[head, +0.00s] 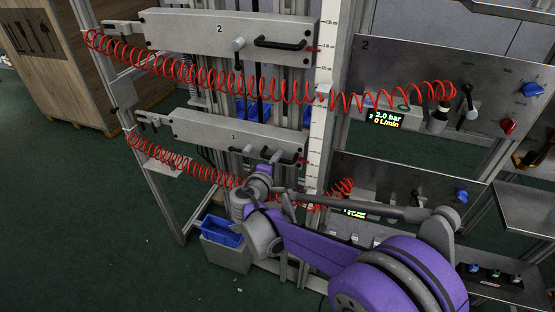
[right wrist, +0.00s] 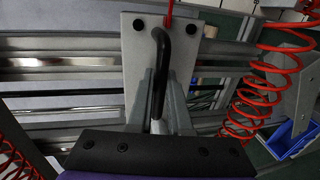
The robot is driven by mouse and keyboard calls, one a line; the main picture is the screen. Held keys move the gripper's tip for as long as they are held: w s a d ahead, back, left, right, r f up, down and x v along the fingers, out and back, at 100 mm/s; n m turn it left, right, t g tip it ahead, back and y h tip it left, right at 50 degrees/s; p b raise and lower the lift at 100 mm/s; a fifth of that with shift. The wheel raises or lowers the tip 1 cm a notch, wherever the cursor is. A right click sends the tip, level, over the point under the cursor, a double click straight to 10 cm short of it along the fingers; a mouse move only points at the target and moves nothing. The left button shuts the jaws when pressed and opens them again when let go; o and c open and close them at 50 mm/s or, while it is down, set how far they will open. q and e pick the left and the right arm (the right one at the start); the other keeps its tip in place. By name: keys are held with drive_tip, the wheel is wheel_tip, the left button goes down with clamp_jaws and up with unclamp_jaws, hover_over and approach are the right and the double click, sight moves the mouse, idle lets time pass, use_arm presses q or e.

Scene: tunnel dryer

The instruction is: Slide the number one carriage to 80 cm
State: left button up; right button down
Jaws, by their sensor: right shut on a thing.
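The number one carriage (head: 210,130) is the lower grey beam marked 1, on the upright frame in the head view. Its black bar handle (head: 290,160) is near its right end; the handle (right wrist: 162,60) also shows in the right wrist view, on the grey carriage plate (right wrist: 135,65). My right gripper (right wrist: 162,95) is shut on this handle, one finger on each side. In the head view the right gripper (head: 274,172) is at the carriage's right part, partly hidden by its own wrist. A vertical white scale (head: 324,90) stands just right of the carriage; its figures are too small to read surely. My left gripper is out of view.
The number two carriage (head: 225,32) is above, with its own black handle. Red coiled hoses (head: 180,68) hang across the frame. A blue bin (head: 222,231) is low beside the frame. Control panels (head: 430,75) stand at the right.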

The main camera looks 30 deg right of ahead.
idle(0.4)
wheel_tip(320, 180, down, 17)
drive_tip(key=b, duration=1)
drive_tip(key=shift+r, duration=0.2)
drive_tip(key=shift+s+a, duration=0.1)
drive_tip(key=c, duration=0.8)
unclamp_jaws()
drive_tip(key=shift+c, duration=0.2)
drive_tip(key=p+v, duration=0.1)
drive_tip(key=v, duration=0.9)
drive_tip(key=shift+s+a+r, duration=0.15)
drive_tip(key=shift+s+a, duration=0.1)
